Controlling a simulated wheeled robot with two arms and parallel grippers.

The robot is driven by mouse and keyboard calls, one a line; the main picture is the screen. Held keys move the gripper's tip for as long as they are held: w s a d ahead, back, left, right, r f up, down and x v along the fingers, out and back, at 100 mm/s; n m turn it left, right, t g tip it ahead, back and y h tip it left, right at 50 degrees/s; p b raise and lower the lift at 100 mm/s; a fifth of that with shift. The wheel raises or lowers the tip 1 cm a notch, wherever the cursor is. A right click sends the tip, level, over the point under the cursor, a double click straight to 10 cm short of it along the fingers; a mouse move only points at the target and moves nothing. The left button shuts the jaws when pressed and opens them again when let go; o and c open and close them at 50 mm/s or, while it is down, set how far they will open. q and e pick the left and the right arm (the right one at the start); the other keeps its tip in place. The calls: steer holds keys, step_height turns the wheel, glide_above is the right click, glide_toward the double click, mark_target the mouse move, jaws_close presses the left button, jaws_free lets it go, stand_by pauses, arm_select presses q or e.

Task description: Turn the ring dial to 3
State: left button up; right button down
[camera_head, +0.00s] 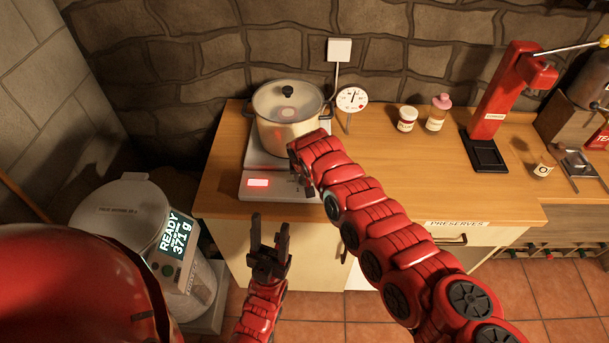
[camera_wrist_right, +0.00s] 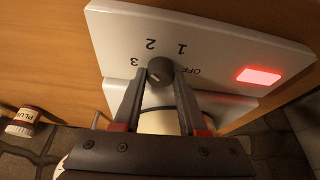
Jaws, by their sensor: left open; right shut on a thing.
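The ring dial (camera_wrist_right: 160,71) is a small dark round knob on the front of the white cooking ring (camera_head: 252,187). In the right wrist view OFF, 1, 2 and 3 are printed around it, upside down. My right gripper (camera_wrist_right: 160,78) is shut on the dial, one finger on each side. I cannot clearly tell which mark its pointer faces. In the head view my right arm hides the dial. My left gripper (camera_head: 270,238) is open and empty, in front of the counter.
A lidded pot (camera_head: 288,118) stands on the ring, with a round gauge (camera_head: 351,99) beside it. A red press (camera_head: 500,95) and jars (camera_head: 407,118) are farther right. A bin-like machine (camera_head: 125,220) reading READY 371 g stands at left. The counter's middle is mostly clear.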

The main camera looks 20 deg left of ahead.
steer(key=shift+n, duration=0.3)
steer(key=shift+w+d+f+n+y+b, duration=0.15)
steer(key=shift+n+y+b, duration=0.35)
steer(key=shift+n+b, duration=0.35)
steer(key=n+b, duration=0.2)
steer(key=b, duration=0.1)
steer(key=n+g+y+b, duration=0.1)
steer(key=n+b, duration=0.2)
steer(key=b, duration=0.1)
steer(key=shift+g, duration=0.3)
steer(key=shift+n+b, duration=0.45)
steer(key=shift+b, duration=0.3)
steer(key=shift+c, duration=2.3)
jaws_free()
steer(key=shift+g, duration=0.3)
steer(key=shift+r, duration=0.25)
